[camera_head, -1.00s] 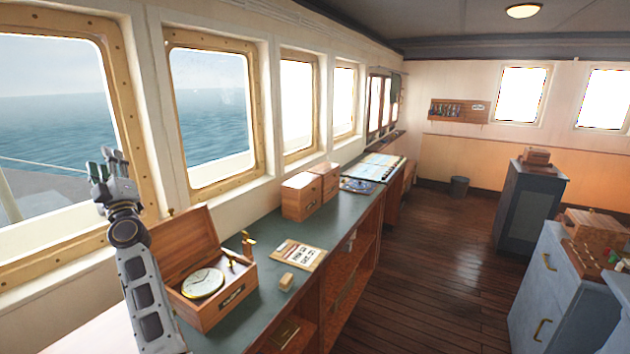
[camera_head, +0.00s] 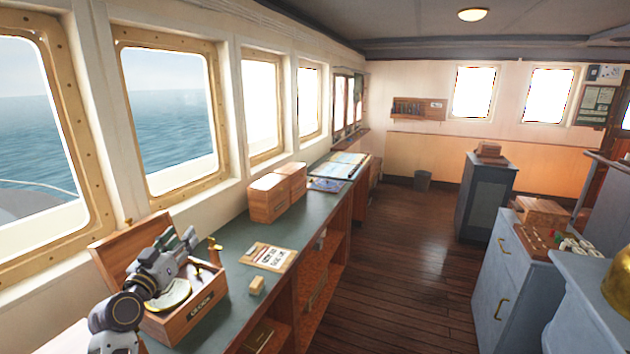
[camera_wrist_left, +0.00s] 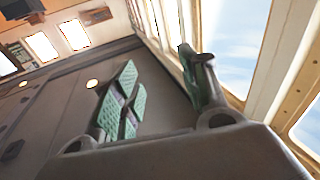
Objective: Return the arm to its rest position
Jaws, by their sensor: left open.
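My left arm comes in from the lower left in the head view. My left gripper (camera_head: 184,242) is in front of the open wooden box (camera_head: 193,318) on the green counter and hides part of it. A pale round dial (camera_head: 172,297) inside the box shows below the gripper. In the left wrist view the green-padded fingers (camera_wrist_left: 160,92) are spread apart with nothing between them. That view looks up at the ceiling and windows. My right gripper is not in view.
Windows line the left. Blue cabinets (camera_head: 507,285) stand at the right. The wooden floor between is clear.

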